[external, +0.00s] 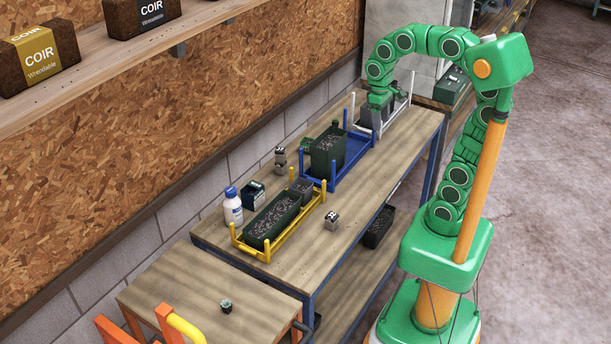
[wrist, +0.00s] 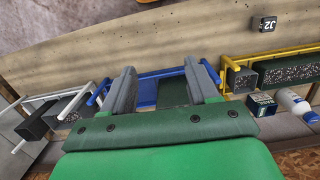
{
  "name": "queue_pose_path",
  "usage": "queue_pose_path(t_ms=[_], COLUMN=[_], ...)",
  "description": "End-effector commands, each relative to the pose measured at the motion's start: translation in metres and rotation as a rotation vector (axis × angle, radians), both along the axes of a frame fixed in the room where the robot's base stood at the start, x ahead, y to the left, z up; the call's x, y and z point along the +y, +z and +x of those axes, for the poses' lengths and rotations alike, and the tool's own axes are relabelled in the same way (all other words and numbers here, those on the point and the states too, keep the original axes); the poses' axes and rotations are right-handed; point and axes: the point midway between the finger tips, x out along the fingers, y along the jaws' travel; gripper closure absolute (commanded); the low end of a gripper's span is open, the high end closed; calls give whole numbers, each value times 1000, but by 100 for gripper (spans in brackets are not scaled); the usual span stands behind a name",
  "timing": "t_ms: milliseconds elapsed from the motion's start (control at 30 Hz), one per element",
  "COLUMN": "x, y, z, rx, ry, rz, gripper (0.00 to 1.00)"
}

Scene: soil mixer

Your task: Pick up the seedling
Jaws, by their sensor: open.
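I cannot pick out a clear seedling in either view. A small dark pot (external: 226,306) with a pale, slightly green top stands alone on the near table; it is too small to tell what it holds. My gripper (external: 376,128) is at the far end of the workbench, far from that pot, over the blue rack's far end and beside the white rack. In the wrist view my gripper (wrist: 162,75) has its two grey fingers wide apart, with nothing held between them. The blue rack (wrist: 150,76) shows beyond the fingers.
The blue rack (external: 352,170) holds a dark green planter (external: 327,151). The yellow rack (external: 266,255) holds a soil-filled planter (external: 271,219) and a smaller pot. The bench front is mostly clear.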

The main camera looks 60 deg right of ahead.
Motion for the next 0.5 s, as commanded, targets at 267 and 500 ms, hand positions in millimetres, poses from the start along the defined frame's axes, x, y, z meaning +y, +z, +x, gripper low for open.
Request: queue_pose_path(t_ms=[267, 500], x=[-22, -47], y=[6, 5], z=[70, 127], rx=[-22, -40], ry=[-21, -45], rz=[8, 8], gripper=[41, 41])
